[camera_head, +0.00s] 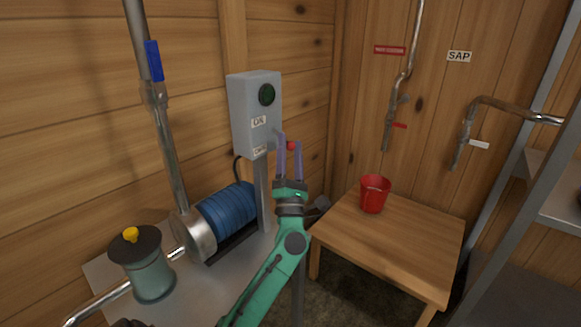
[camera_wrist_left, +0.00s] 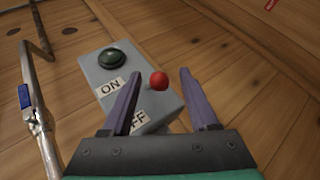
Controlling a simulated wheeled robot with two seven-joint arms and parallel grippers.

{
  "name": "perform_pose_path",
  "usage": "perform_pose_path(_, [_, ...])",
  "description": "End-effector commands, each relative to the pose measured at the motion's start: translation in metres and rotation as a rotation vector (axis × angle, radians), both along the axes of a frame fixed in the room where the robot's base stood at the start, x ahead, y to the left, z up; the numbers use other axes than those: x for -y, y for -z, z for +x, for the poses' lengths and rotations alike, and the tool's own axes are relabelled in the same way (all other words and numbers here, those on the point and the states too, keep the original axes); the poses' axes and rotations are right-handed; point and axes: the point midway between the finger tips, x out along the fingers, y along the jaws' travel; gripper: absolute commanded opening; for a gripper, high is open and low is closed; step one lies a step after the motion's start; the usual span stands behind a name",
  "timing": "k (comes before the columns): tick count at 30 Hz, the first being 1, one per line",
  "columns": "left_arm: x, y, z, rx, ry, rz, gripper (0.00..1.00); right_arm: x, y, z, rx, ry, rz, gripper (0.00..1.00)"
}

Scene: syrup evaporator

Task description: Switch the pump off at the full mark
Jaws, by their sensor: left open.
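The pump's grey switch box (camera_head: 243,115) stands on a post, with a dark green round button above an ON label and a lower, partly covered label that reads OFF in the wrist view. A red ball knob (camera_wrist_left: 158,81) sticks out at the box's side. My left gripper (camera_head: 290,143) is open, its purple fingers on either side of the knob as seen in both views; I cannot tell whether they touch it. The blue pump motor (camera_head: 227,208) lies below the box. My right gripper is not in view.
A green-grey canister (camera_head: 151,275) with a dark lid and yellow knob stands on the metal bench. A red bucket (camera_head: 374,194) stands on a wooden table (camera_head: 410,240) to the right. Pipes hang above, one by a SAP sign (camera_head: 459,57). A metal rack borders the right.

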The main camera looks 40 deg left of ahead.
Motion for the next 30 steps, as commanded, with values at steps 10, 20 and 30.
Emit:
perform_pose_path(10, [0.037, 0.065, -0.043, -0.006, 0.003, -0.003, 0.60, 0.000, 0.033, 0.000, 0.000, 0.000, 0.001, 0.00])
perform_pose_path(20, [0.065, 0.100, -0.076, -0.003, 0.001, 0.000, 0.60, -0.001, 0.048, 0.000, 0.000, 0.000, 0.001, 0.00])
perform_pose_path(30, [0.066, 0.099, -0.076, -0.001, 0.002, -0.001, 0.60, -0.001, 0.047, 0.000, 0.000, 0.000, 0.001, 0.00])
